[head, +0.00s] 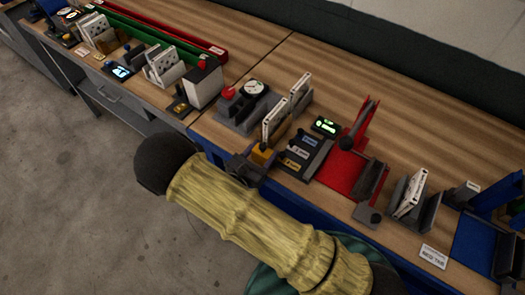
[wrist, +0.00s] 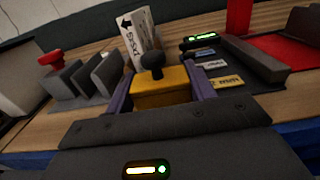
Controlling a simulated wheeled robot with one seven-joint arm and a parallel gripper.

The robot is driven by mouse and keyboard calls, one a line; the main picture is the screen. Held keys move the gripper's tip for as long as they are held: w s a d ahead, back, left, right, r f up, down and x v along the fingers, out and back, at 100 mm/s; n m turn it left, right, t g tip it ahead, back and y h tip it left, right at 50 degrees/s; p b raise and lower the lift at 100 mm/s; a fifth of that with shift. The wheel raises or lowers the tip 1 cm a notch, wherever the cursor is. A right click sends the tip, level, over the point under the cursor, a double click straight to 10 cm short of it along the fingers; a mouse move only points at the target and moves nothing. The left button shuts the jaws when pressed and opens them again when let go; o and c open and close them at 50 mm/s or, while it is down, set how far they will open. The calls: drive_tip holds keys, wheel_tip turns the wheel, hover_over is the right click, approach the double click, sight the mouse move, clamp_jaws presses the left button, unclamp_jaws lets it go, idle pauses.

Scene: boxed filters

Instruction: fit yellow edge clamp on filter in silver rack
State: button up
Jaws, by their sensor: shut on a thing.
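My gripper (head: 250,164) is shut on the yellow edge clamp (head: 262,154), low at the near side of the bench. In the wrist view the clamp (wrist: 162,88) is a yellow block with a dark round knob, between my two purple-grey fingers. A white filter (head: 274,121) stands upright just beyond the clamp; its printed face (wrist: 135,42) shows in the wrist view. Another white filter (head: 300,90) stands behind it. A filter (head: 410,192) leans in a grey rack (head: 430,213) at the right. I cannot tell which rack is the silver one; the filters' lower edges are partly hidden.
A dark tray with labelled slots (head: 305,157) lies right of the clamp, beside a red fixture (head: 345,172) with a raised lever. A grey slotted block (wrist: 92,82) and red knob (wrist: 50,58) are at the left.

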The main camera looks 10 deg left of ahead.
drive_tip(key=o, duration=1)
drive_tip(key=b+v, duration=0.3)
drive_tip(key=v, duration=0.9)
drive_tip(key=shift+s, duration=0.15)
